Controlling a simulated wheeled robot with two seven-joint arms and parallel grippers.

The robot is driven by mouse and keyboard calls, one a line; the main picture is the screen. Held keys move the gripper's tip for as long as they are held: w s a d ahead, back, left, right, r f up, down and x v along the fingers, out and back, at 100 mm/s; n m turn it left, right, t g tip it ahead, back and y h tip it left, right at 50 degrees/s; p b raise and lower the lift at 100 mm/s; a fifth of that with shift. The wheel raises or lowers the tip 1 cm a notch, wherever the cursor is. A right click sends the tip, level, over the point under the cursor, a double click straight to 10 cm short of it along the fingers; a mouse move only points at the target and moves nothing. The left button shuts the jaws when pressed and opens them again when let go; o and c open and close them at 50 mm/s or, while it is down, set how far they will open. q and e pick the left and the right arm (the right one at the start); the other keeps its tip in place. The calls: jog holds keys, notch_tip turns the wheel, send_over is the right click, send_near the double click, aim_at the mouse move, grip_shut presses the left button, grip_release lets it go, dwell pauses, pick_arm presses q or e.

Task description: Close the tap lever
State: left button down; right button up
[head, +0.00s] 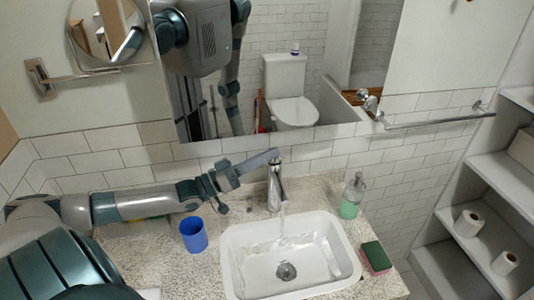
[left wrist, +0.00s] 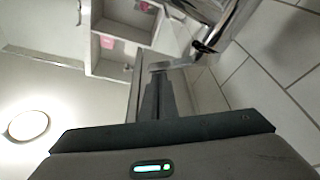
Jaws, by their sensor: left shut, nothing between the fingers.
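A chrome tap (head: 277,183) stands behind the white sink (head: 236,262), with water running from it into the basin. Its lever is at the top, where my left gripper's fingertips (head: 272,156) are. The left gripper is shut and empty; its tips are at or very near the lever, and I cannot tell if they touch. In the left wrist view the chrome tap (left wrist: 222,22) shows at the top, just beyond and to the right of the fingers (left wrist: 158,70). My right gripper is not in view.
A blue cup (head: 193,235) stands left of the sink, under my left arm. A green soap bottle (head: 351,196) and a green and pink sponge (head: 376,257) are to the right. A mirror (head: 300,60) covers the wall behind. Shelves (head: 505,190) with paper rolls stand at right.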

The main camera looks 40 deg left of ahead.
pick_arm(q)
jog(key=shift+f, duration=0.1)
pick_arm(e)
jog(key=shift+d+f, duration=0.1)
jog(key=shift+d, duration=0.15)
